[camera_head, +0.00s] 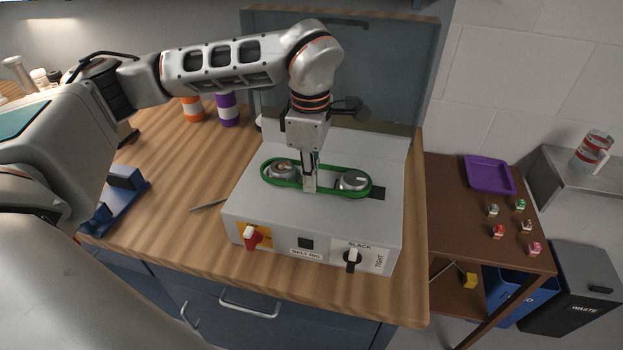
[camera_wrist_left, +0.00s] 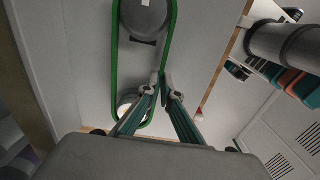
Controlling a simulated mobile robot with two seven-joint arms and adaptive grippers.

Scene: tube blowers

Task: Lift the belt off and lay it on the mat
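The green belt (camera_head: 334,193) is a loop around two round grey pulleys (camera_head: 283,168) (camera_head: 353,180) on top of a light grey belt rig (camera_head: 250,205). My left gripper (camera_head: 310,187) points down onto the near run of the belt, between the pulleys. In the left wrist view the belt (camera_wrist_left: 115,60) runs up to the fingertips (camera_wrist_left: 163,80), which are close together with the belt's run between them. The gripper looks shut on it. The belt still lies around both pulleys. I cannot make out a mat. My right gripper is out of view.
A raised grey-blue panel (camera_head: 390,75) stands behind. A blue holder (camera_head: 118,198) is at left. A purple tray (camera_head: 488,174) and several small parts sit on a brown side table (camera_head: 455,190).

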